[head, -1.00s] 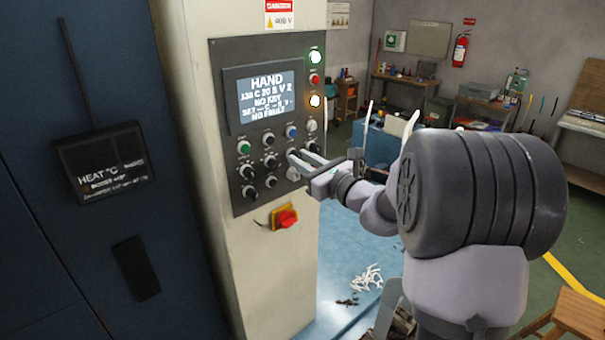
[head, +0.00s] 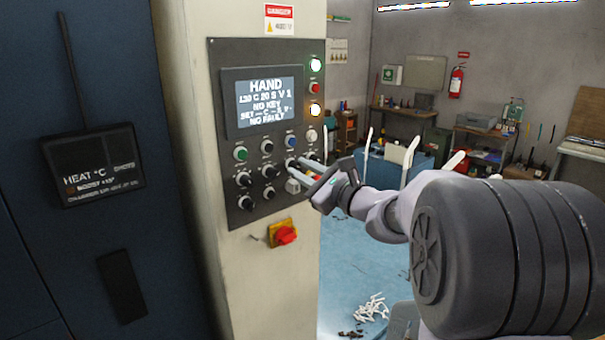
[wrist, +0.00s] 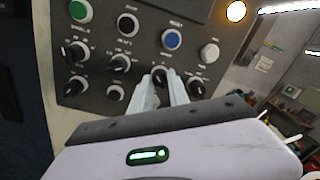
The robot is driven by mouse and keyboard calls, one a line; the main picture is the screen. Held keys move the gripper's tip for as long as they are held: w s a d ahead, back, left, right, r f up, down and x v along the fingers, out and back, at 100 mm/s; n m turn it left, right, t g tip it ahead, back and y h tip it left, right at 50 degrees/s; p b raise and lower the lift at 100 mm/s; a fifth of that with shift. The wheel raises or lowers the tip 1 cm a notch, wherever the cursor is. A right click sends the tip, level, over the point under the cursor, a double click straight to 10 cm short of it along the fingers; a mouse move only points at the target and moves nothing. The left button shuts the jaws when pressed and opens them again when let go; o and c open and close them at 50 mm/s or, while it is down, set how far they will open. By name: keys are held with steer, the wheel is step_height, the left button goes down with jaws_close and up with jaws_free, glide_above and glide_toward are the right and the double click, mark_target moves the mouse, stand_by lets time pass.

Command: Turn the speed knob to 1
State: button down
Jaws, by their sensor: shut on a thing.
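The dark control panel (head: 221,185) stands on a cream cabinet, with rows of buttons and black knobs. My gripper (head: 299,163) reaches in from the right and its two fingers are shut on a black knob at the panel's right side. In the wrist view the fingertips sit either side of this knob (wrist: 159,74), which I take for the speed knob. The fingers partly hide it, and its small label is too blurred to read surely. The display (head: 264,102) reads HAND, with V 1 at the end of its second line.
Another black knob (wrist: 195,88) sits close to the right of my fingers, and more knobs (wrist: 119,63) lie to the left. A red switch on a yellow plate (head: 283,234) is below the panel. A dark blue machine wall stands left. White scraps (head: 370,307) lie below.

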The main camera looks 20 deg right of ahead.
steer(key=c, duration=1.3)
jaws_free()
steer(key=shift+o, duration=0.2)
steer(key=v, duration=1.7)
steer(key=shift+s+b, duration=0.25)
steer(key=shift+b, duration=0.05)
steer(key=shift+d, duration=0.15)
